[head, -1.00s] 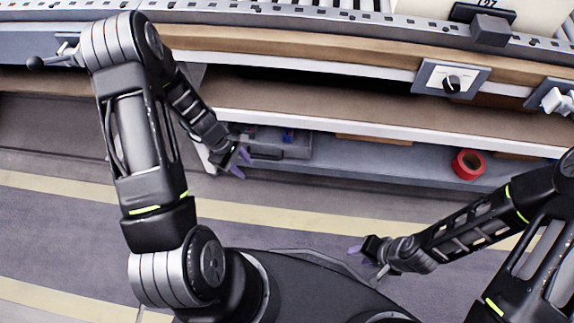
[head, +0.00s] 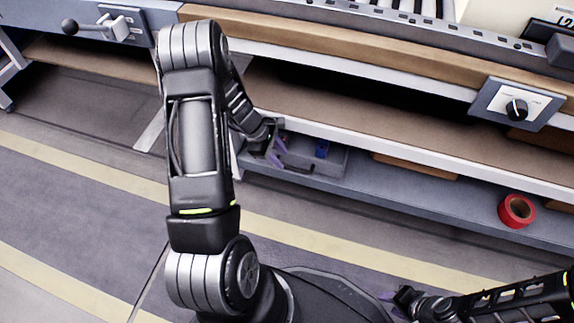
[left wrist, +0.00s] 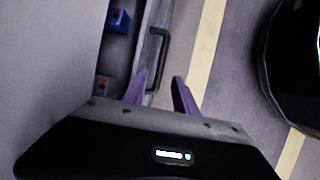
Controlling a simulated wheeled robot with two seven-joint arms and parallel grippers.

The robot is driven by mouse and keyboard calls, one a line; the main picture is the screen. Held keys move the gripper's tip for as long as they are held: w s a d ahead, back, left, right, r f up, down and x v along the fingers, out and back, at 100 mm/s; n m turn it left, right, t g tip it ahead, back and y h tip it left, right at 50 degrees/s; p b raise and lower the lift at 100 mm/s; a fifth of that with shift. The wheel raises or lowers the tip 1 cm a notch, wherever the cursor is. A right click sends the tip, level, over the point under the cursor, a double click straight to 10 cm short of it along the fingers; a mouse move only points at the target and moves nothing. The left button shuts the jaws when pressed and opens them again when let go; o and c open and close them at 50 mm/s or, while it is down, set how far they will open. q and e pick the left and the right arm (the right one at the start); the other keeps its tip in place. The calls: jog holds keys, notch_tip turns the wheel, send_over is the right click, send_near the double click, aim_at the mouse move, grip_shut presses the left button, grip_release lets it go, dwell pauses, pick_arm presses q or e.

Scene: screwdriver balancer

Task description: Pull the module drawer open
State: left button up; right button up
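The module drawer (head: 335,168) is a grey tray under the lower shelf in the head view, with a blue module (head: 322,149) inside. It also shows at the left in the left wrist view, with a blue module (left wrist: 118,20) in it. Its dark bar handle (left wrist: 165,45) runs along the drawer front. My left gripper (head: 279,153) is at the drawer's left end. Its purple fingers are apart in the left wrist view (left wrist: 160,78), with the handle's near end between them in the picture; contact cannot be told. My right gripper (head: 390,296) is low in the head view, partly cut off by my arm and body.
A red tape roll (head: 516,211) lies on the low shelf to the right. A dial panel (head: 516,108) is on the bench front. A lever with a black ball (head: 70,27) juts out at upper left. The striped floor before the bench is clear.

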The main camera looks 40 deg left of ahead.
aim_at(289, 167)
pick_arm(q)
jog(key=b+x, duration=0.1)
jog(key=x, duration=0.4)
jog(key=shift+w+d+f+b, duration=0.1)
jog(key=shift+f+b, duration=0.2)
jog(key=shift+b, duration=0.1)
grip_shut()
dwell(1.0)
